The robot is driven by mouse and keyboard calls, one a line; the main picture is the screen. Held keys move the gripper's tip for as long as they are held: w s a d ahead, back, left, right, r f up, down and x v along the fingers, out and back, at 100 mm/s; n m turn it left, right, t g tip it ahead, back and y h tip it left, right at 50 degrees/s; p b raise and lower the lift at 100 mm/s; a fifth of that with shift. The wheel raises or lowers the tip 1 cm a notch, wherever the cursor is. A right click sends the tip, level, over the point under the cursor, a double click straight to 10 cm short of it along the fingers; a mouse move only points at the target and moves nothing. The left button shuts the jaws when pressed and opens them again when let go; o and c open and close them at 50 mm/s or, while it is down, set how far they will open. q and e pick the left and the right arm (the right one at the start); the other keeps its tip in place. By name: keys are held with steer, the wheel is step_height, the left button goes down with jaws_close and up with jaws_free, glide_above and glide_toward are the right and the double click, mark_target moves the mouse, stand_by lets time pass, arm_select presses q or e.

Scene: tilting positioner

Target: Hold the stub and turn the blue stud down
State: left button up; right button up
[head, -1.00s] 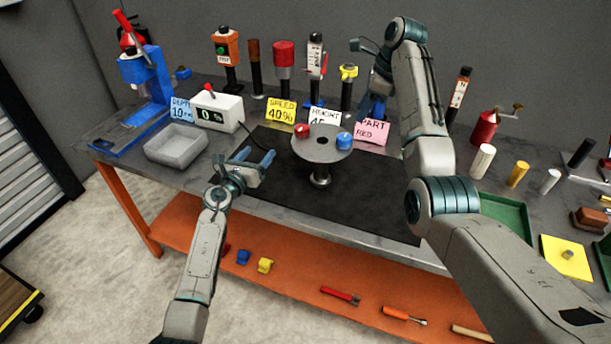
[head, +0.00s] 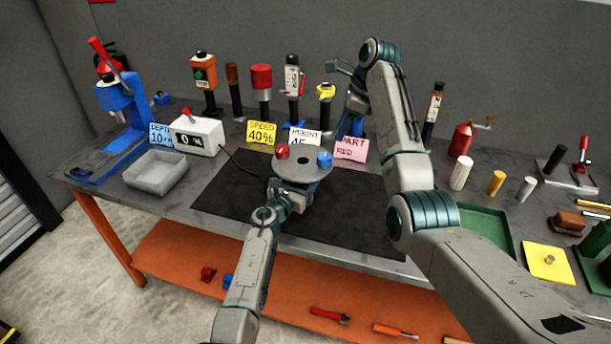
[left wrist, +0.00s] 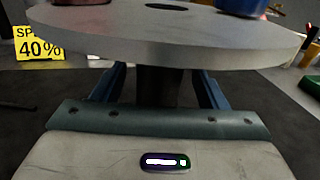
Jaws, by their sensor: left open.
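The round grey plate (head: 302,170) stands over the black mat, with a dark hole in its middle. The red stud (head: 282,152) is on its left and the blue stud (head: 324,159) on its right, both on top. In the left wrist view the plate (left wrist: 165,38) looks about level, and the blue stud (left wrist: 240,6) is cut off. The dark stub (left wrist: 160,86) is below the plate. My left gripper (head: 293,192) is open under the plate, its blue fingers either side of the stub with gaps. My right gripper (head: 351,122) is behind the plate, its fingers partly hidden.
A grey tray (head: 155,175), the 0 % box (head: 196,137) and a blue press (head: 122,110) stand left. Cards and several upright tools line the back. A green tray (head: 485,228) is at right.

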arm_select(q)
steer(key=shift+x, duration=1.45)
